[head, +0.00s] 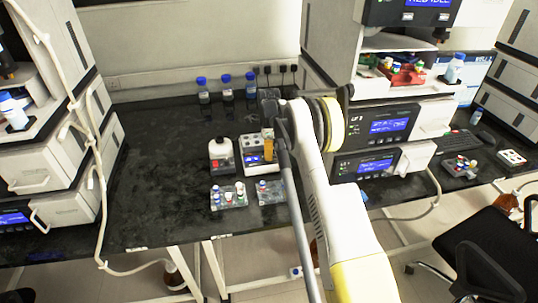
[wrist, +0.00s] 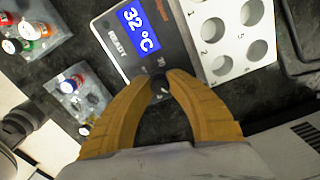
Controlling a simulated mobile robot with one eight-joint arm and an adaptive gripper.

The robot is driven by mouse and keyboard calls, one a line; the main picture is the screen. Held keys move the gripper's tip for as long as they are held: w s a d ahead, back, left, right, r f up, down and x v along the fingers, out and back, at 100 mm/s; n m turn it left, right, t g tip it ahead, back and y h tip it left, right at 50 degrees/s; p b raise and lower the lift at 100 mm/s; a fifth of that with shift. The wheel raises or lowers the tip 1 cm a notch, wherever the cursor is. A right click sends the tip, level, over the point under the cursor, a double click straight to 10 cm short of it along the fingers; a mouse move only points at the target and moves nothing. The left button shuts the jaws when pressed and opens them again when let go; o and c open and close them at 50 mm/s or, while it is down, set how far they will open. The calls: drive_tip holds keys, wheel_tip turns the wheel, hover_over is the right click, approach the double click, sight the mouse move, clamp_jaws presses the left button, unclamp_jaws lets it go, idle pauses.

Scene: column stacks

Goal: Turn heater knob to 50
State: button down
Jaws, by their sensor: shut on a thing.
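The heater (head: 251,143) stands on the dark bench in the head view, just beyond my gripper. In the wrist view its dark panel (wrist: 110,47) carries a blue display (wrist: 139,29) reading 32 °C, with the word READY beside it. The dark heater knob (wrist: 159,88) sits low on this panel, between my orange fingertips. My gripper (wrist: 164,83) is shut on the knob from both sides. In the head view my gripper (head: 268,151) covers part of the heater front. The knob's pointer and most of its scale are hidden or too small to read.
A white and dark device (head: 221,155) stands left of the heater. Clear racks with coloured-cap vials (head: 229,197) lie in front. Several blue-capped bottles (head: 227,87) stand behind, and instruments with blue displays (head: 376,130) are to the right. The bench's left part is clear.

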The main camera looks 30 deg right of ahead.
idle(0.3)
drive_tip(key=c, duration=1.2)
unclamp_jaws()
drive_tip(key=shift+c, duration=0.2)
drive_tip(key=shift+r, duration=0.1)
wheel_tip(320, 180, up, 12)
